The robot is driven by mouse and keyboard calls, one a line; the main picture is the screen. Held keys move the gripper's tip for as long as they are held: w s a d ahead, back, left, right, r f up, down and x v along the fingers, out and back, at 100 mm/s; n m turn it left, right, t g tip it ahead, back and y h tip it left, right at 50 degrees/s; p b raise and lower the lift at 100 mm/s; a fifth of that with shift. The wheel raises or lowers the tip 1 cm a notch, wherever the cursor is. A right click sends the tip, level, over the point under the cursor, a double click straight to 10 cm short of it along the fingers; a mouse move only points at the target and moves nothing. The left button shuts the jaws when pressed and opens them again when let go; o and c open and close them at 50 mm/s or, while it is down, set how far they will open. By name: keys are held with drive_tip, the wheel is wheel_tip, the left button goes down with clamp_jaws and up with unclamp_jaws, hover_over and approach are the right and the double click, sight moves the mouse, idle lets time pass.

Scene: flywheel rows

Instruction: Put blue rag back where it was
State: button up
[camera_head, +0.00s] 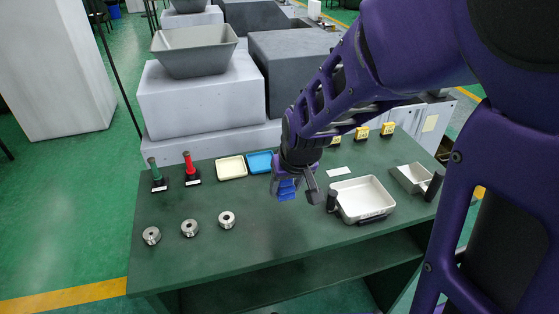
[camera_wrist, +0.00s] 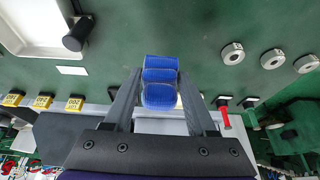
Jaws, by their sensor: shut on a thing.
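A folded blue rag (camera_head: 287,189) hangs in my gripper (camera_head: 297,180), above the green table. In the wrist view the blue rag (camera_wrist: 161,84) sits between the two grey fingers of my gripper (camera_wrist: 160,95), which are shut on it. A blue tray (camera_head: 260,162) and a cream tray (camera_head: 231,167) lie at the table's back edge, left of my gripper. A small white label (camera_head: 339,172) lies on the table to the right of my gripper. The wrist view also shows a white label (camera_wrist: 72,70). The spot directly under the rag is partly hidden.
The green table (camera_head: 250,255) holds several metal rings (camera_head: 190,228) at the left. Green (camera_head: 157,177) and red-handled (camera_head: 190,167) tools stand behind them. Yellow blocks (camera_head: 361,133) line the back.

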sight(283, 215)
wheel_tip(283, 215, down, 8)
drive_tip(key=b, duration=0.5)
drive_tip(key=shift+r, duration=0.1)
drive_tip(key=shift+f, duration=0.25)
drive_tip(key=o, duration=1.3)
drive_tip(key=shift+r, duration=0.1)
